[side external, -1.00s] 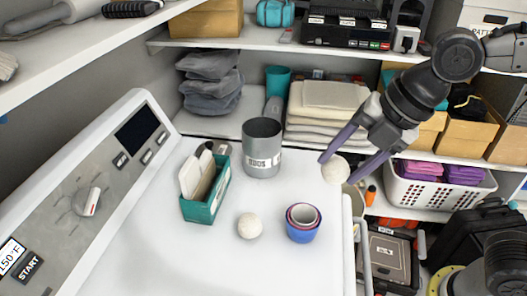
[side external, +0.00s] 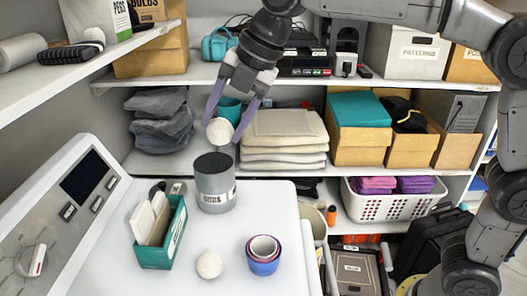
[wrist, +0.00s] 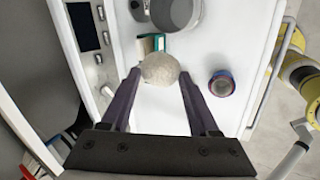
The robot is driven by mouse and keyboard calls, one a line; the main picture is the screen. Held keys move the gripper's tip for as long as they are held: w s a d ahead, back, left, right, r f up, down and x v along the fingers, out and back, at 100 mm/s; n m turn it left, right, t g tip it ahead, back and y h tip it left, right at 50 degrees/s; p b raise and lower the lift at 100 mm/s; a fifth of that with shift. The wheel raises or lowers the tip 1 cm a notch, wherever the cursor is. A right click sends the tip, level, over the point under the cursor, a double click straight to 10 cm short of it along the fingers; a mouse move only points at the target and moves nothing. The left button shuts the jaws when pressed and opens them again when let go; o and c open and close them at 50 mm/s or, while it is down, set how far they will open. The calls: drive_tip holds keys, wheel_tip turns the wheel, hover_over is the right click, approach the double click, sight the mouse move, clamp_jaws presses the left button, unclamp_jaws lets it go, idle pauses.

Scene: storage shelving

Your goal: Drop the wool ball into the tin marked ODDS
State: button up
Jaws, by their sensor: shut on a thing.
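My gripper (side external: 226,127) is shut on a white wool ball (side external: 219,131), held between its two purple fingers. In the side external view the ball appears just above the rim of the grey tin marked ODDS (side external: 215,185), which stands upright on the white top. In the wrist view the held ball (wrist: 160,70) sits between the fingertips, and the tin (wrist: 176,14) shows beyond it at the top edge. A second white ball (side external: 209,265) lies on the white top in front of the tin. The inside of the tin is dark.
A teal box (side external: 160,238) with white cards stands left of the tin. Nested cups (side external: 263,255) stand to the right. Folded cloths (side external: 284,140) and a teal container (side external: 229,111) are on the shelf behind.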

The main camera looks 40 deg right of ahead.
drive_tip(key=w+d+f, duration=0.2)
drive_tip(key=w+f, duration=0.5)
drive_tip(key=f, duration=0.1)
drive_tip(key=shift+f+m, duration=0.4)
idle(0.3)
idle(0.3)
drive_tip(key=o, duration=1.4)
drive_tip(key=v, duration=1.3)
drive_tip(key=shift+s+a+r, duration=0.1)
drive_tip(key=shift+s+r, duration=0.2)
drive_tip(key=shift+r, duration=0.05)
